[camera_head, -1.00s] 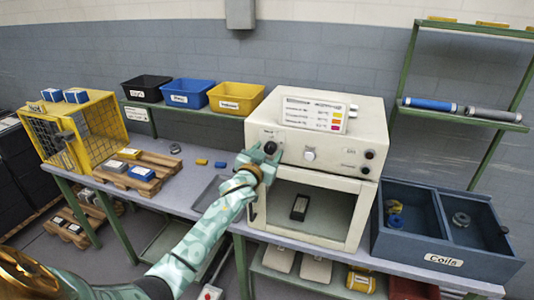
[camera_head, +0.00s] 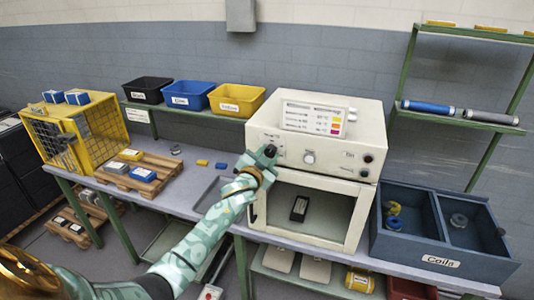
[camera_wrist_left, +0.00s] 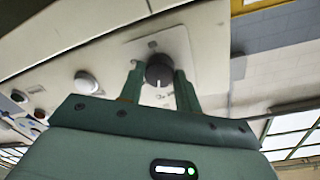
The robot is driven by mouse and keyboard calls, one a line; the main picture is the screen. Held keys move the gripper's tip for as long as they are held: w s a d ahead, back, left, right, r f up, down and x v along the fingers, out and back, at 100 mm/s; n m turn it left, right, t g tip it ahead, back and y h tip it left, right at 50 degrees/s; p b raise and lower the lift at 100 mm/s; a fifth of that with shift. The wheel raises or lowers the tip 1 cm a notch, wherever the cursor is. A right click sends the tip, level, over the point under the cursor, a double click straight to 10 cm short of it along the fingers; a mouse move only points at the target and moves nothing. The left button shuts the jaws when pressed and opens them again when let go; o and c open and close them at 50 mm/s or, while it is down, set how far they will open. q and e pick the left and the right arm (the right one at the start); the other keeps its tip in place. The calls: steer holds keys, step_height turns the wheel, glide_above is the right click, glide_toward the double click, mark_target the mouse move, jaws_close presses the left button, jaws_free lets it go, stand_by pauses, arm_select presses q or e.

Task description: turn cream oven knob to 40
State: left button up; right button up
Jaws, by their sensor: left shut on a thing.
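The cream oven (camera_head: 345,190) stands on the bench with its control panel above an open chamber. My left gripper (camera_head: 268,152) is at the left end of that panel. In the left wrist view its two green fingers (camera_wrist_left: 159,85) are shut on the dark round oven knob (camera_wrist_left: 159,68), one on each side. A white pointer line shows on the knob, toward the gripper. The scale numbers around it cannot be read. In the head view the gripper mostly hides the knob. My right gripper is not in view.
A label board (camera_head: 312,117) stands on the oven top. A dark block (camera_head: 299,208) lies in the chamber. A blue divided coil bin (camera_head: 425,249) is right; a wooden pallet (camera_head: 146,188) is left.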

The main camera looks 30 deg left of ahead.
arm_select(q)
steer(key=m+p, duration=0.1)
steer(key=m, duration=0.5)
steer(key=m+p, duration=0.1)
steer(key=m, duration=0.2)
steer(key=shift+d+m+g+y, duration=0.1)
steer(key=shift+m+g+y, duration=0.2)
steer(key=m+p, duration=0.1)
steer(key=m, duration=0.4)
steer(key=shift+y, duration=0.3)
steer(key=m+p, duration=0.1)
steer(key=m, duration=0.3)
steer(key=shift+f, duration=0.1)
steer(key=o, duration=1)
steer(key=shift+d, duration=0.1)
